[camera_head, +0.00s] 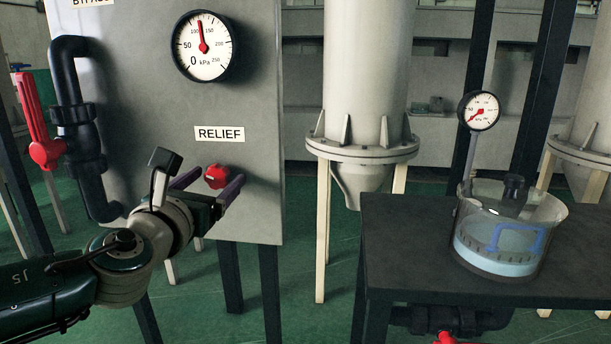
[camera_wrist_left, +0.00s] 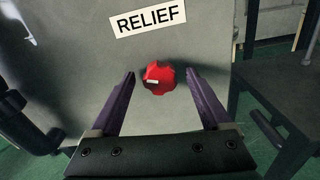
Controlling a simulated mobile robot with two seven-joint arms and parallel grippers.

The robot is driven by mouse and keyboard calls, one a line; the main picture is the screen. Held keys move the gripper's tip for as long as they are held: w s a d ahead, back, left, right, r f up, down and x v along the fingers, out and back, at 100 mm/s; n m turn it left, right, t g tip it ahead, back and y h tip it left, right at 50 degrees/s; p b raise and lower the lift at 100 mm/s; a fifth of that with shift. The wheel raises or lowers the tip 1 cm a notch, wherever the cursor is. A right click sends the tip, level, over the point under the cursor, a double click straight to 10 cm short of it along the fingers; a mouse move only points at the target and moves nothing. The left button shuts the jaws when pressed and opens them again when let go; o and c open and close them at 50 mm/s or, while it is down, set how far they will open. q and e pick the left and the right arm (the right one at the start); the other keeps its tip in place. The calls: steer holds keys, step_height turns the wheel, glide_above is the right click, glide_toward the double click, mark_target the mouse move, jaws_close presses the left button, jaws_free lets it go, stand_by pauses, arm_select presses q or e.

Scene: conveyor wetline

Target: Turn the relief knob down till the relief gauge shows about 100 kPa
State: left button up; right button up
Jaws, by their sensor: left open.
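The red relief knob (camera_head: 216,176) sits on the grey panel (camera_head: 255,110) below the RELIEF label (camera_head: 220,134). The relief gauge (camera_head: 204,46) is above the label; its red needle points up and slightly left, between the 100 and 150 marks, nearer 100. My left gripper (camera_head: 220,178) is open in front of the panel, one finger on each side of the knob. In the left wrist view the red knob (camera_wrist_left: 158,79) shows between the two purple fingertips, with a visible gap on each side. My right gripper is out of view.
A red lever (camera_head: 40,140) and dark pipe (camera_head: 70,120) are at the panel's left. To the right, a dark table (camera_head: 400,240) carries a clear vessel (camera_head: 508,230) of bluish liquid and a smaller gauge (camera_head: 479,111). A pale tank (camera_head: 365,90) stands behind.

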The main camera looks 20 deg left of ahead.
arm_select(q)
steer(key=shift+s, duration=0.15)
steer(key=p+v, duration=0.2)
steer(key=v, duration=0.7)
steer(key=shift+s+d, duration=0.15)
steer(key=shift+s, duration=0.15)
